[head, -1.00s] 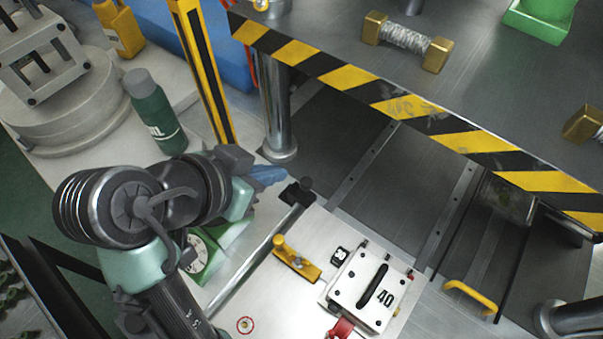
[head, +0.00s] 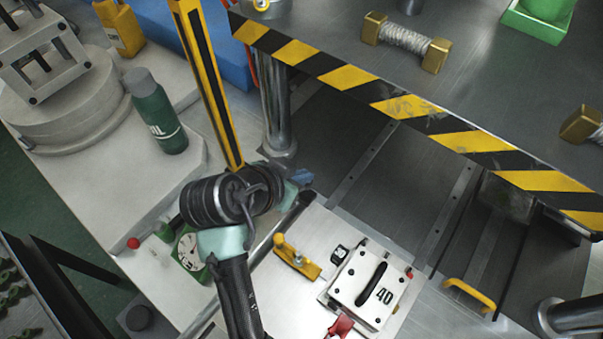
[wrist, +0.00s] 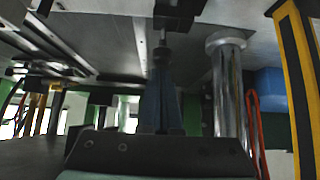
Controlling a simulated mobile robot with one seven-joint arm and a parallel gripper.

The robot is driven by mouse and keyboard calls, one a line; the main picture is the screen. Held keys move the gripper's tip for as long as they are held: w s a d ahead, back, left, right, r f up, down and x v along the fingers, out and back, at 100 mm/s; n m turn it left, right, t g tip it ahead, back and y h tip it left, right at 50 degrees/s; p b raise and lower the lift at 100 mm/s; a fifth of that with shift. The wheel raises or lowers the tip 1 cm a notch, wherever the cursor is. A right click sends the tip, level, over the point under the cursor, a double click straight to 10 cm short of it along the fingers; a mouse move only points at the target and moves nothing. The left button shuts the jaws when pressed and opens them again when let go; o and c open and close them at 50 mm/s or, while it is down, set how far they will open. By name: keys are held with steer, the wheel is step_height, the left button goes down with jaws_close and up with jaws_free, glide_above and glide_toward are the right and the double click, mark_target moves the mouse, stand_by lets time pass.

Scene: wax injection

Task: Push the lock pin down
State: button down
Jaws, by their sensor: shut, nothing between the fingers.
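My gripper (head: 302,177) shows in the head view as blue fingers past the end of my arm, beside the steel post under the striped table edge. In the wrist view the fingers (wrist: 162,85) are together and empty, pointing at a dark block (wrist: 175,14) with a thin light stem under it. Whether that stem is the lock pin I cannot tell, nor whether the fingertips touch it. In the head view a yellow latch piece with a knob (head: 297,263) lies on the white plate, apart from my gripper. My arm hides part of the plate's left side.
The black-and-yellow table edge (head: 400,107) and steel post (head: 277,110) stand close to my gripper. A yellow-black upright (head: 210,85) is behind my wrist. A mould block marked 40 (head: 370,287), a red clamp (head: 340,326) and a green dial gauge (head: 190,252) are nearby.

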steer(key=shift+f, duration=0.25)
steer(key=shift+f+b, duration=0.8)
steer(key=shift+f, duration=0.6)
steer(key=shift+s, duration=0.1)
steer(key=v, duration=1.3)
steer(key=shift+r, duration=0.15)
